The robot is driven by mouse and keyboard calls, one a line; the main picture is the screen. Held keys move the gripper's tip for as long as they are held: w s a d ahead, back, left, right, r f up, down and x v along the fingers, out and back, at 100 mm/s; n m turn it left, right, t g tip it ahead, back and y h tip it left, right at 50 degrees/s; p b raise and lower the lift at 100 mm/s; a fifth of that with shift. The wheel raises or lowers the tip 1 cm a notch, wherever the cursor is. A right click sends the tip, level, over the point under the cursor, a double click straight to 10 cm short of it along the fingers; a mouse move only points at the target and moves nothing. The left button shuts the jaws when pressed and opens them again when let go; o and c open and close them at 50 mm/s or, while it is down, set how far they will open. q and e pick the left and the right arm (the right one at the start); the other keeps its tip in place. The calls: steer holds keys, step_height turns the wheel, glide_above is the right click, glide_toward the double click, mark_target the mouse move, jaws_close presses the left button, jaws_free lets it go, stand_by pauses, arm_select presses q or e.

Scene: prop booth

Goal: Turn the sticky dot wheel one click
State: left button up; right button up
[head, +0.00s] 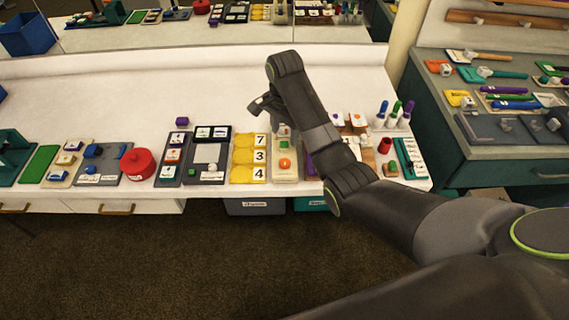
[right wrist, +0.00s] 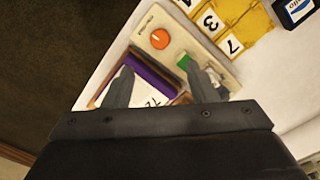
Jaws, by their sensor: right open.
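A cream panel (head: 283,171) on the white bench carries a round orange knob (head: 284,163) and a small green block (head: 283,141). The right wrist view also shows the panel (right wrist: 205,55), the knob with a pale mark (right wrist: 160,39) and the green block (right wrist: 184,62). I cannot tell for sure which part is the sticky dot wheel. My right gripper (head: 264,104) is open over the bench, behind the panel in the head view. In the right wrist view its fingers (right wrist: 163,82) are apart, and one overlaps the panel near the green block. My left gripper is not in view.
Yellow number tiles (head: 250,157) lie left of the panel. A purple-edged board (right wrist: 150,75) lies beside it. A red round pot (head: 137,163) and several small boards line the front edge. A side bench (head: 480,140) stands right. The bench's back is clear.

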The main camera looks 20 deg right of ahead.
mark_target(285, 162)
step_height(285, 162, down, 10)
steer(key=shift+f+p, duration=0.15)
steer(key=shift+p, duration=0.5)
steer(key=shift+f, duration=0.8)
steer(key=c, duration=1)
steer(key=shift+o, duration=0.2)
